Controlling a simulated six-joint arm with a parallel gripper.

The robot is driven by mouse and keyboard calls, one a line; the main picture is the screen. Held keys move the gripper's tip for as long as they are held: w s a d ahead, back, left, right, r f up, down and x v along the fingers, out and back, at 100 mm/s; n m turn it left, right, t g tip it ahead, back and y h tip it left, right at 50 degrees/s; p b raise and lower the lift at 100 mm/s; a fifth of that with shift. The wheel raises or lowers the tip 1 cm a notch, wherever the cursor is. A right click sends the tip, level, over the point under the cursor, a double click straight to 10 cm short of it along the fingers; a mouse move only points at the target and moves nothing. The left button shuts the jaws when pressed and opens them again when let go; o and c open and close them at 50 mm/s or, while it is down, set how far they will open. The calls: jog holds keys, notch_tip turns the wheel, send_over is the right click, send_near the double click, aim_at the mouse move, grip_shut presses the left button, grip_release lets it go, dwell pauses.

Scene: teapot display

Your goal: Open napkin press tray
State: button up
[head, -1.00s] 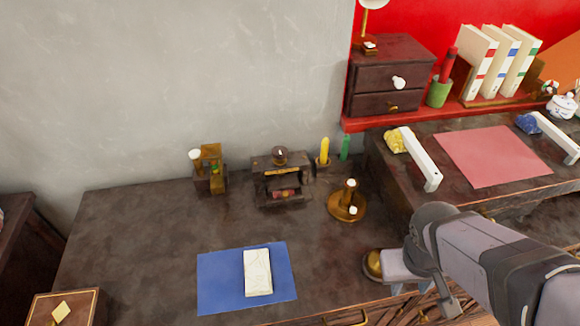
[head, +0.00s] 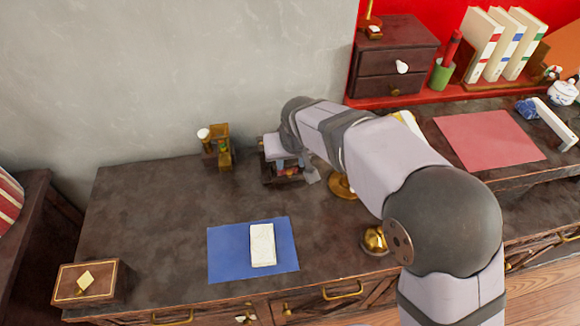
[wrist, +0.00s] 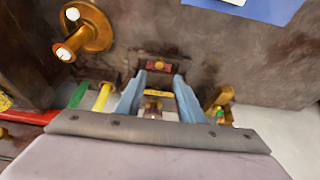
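The small dark wooden press (head: 268,178) stands near the wall at the back of the desk, and my arm covers much of it in the head view. A piece with red and gold on it (wrist: 158,66) shows at its front in the wrist view, and a gold bar (wrist: 158,93) lies between my fingers. My gripper (wrist: 160,78) is open, its two blue-grey fingers on either side of the press front. I cannot tell whether the fingers touch it. In the head view my gripper is over the press, and its fingertips are partly hidden.
A wood-and-brass stand (head: 218,148) is on the other side. A blue mat (head: 228,262) with a white block (head: 262,245) lies in front.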

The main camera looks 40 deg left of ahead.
aim_at(289, 171)
jog(key=shift+p+x, duration=0.3)
jog(key=shift+x, duration=3.1)
jog(key=shift+w, duration=0.1)
grip_shut()
